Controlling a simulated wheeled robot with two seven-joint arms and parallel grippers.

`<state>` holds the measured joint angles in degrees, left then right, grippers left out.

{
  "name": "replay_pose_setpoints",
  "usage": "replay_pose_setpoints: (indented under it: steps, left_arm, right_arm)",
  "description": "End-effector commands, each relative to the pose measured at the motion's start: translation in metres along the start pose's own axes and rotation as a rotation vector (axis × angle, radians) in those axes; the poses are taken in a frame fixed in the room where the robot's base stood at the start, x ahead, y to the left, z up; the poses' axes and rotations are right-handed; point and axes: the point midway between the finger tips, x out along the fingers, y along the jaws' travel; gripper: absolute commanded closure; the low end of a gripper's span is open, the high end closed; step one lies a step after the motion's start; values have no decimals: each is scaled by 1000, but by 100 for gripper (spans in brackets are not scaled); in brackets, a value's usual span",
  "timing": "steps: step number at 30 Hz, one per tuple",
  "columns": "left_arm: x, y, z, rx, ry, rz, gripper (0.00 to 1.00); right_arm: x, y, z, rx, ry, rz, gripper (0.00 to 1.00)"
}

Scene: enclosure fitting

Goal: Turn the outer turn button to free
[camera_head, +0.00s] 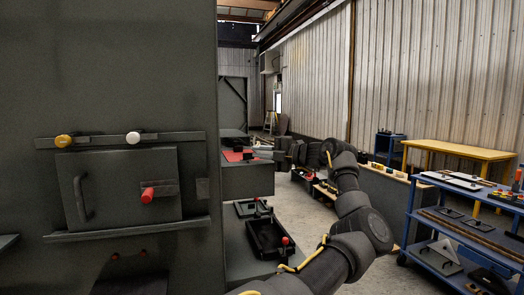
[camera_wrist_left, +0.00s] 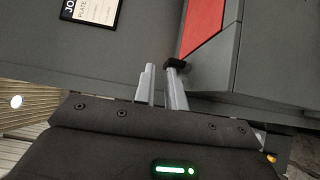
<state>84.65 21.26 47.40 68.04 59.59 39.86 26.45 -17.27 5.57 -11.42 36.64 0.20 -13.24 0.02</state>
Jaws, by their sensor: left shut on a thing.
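My left gripper (camera_head: 262,152) is at the end of the arm in the middle of the head view, beside the small box with a red panel (camera_head: 233,156). In the left wrist view its two pale fingers (camera_wrist_left: 162,85) point at the red panel (camera_wrist_left: 203,25). They are shut on a small black piece (camera_wrist_left: 174,63) at the panel's edge, which looks like a turn button; their grip partly hides it. My right gripper is not in view.
A black tray (camera_head: 268,237) sits low beneath the box. A blue cart (camera_head: 455,215) with loose parts and a yellow-framed bench (camera_head: 455,150) stand at right. A white label plate (camera_wrist_left: 92,10) shows at upper left in the wrist view. Floor is open behind my arm.

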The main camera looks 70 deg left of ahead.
Motion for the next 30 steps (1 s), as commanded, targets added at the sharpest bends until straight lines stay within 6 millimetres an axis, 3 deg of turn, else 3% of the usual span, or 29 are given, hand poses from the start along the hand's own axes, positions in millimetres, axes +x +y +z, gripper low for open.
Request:
replay_pose_setpoints:
  steps: [1, 11, 14, 23, 30]
  left_arm:
    - [0, 5, 8, -12, -27, 11, 100]
    - [-1, 2, 7, -11, -27, 10, 100]
    - [-8, 2, 0, -13, -25, 11, 100]
    - [-46, 14, -48, -22, -9, 12, 100]
    - [-59, 16, -20, -14, -7, 8, 100]
  right_arm:
    - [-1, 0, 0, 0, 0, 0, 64]
    - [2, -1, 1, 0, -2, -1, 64]
    - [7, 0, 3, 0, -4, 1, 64]
    - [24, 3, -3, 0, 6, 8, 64]
    - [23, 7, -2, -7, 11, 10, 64]
